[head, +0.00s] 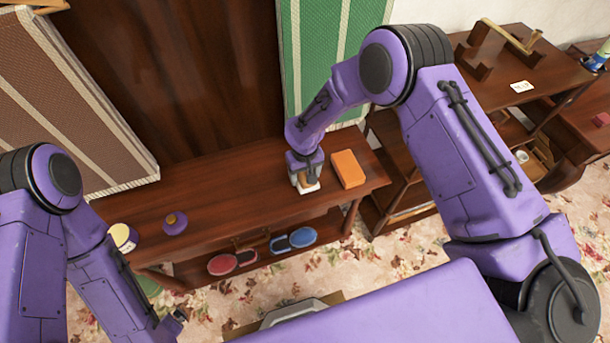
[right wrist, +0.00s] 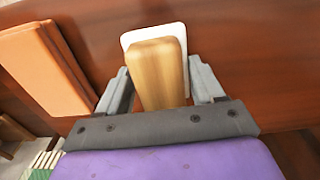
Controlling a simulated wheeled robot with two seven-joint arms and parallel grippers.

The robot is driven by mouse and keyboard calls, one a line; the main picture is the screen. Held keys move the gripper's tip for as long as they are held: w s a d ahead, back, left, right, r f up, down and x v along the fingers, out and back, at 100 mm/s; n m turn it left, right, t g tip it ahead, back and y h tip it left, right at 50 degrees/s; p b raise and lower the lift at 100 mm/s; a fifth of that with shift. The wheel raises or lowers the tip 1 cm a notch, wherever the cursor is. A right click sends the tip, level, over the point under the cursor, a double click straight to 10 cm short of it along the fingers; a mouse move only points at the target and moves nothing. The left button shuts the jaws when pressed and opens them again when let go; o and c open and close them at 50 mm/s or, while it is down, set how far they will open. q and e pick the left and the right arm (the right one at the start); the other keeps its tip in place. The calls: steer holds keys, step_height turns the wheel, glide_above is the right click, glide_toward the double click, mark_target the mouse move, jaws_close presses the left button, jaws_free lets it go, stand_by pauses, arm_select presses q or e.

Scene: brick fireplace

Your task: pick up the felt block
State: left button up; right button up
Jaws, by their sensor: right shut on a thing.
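The felt block has a wooden grip (right wrist: 158,72) on a white pad (right wrist: 133,38), and the pad also shows in the head view (head: 308,188). It is on or just above the wooden table; I cannot tell which. My right gripper (head: 303,172) reaches down over it, and its two fingers stand on either side of the wooden grip in the right wrist view (right wrist: 160,88). It is shut on the block. My left gripper (head: 180,315) is low at the left in the head view, away from the block, and its fingers are too small to read.
An orange block (head: 347,169) lies just right of the right gripper. A purple object (head: 175,223) stands on the table (head: 235,185) at the left. Red shoes (head: 232,262) and blue shoes (head: 293,240) sit on the shelf below. The tabletop between is clear.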

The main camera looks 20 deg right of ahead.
steer(key=s+a+r+b, duration=0.3)
steer(key=s+a+r, duration=0.6)
steer(key=r, duration=0.3)
steer(key=shift+s+a+r, duration=0.15)
steer(key=shift+s+a, duration=0.25)
steer(key=shift+s, duration=0.15)
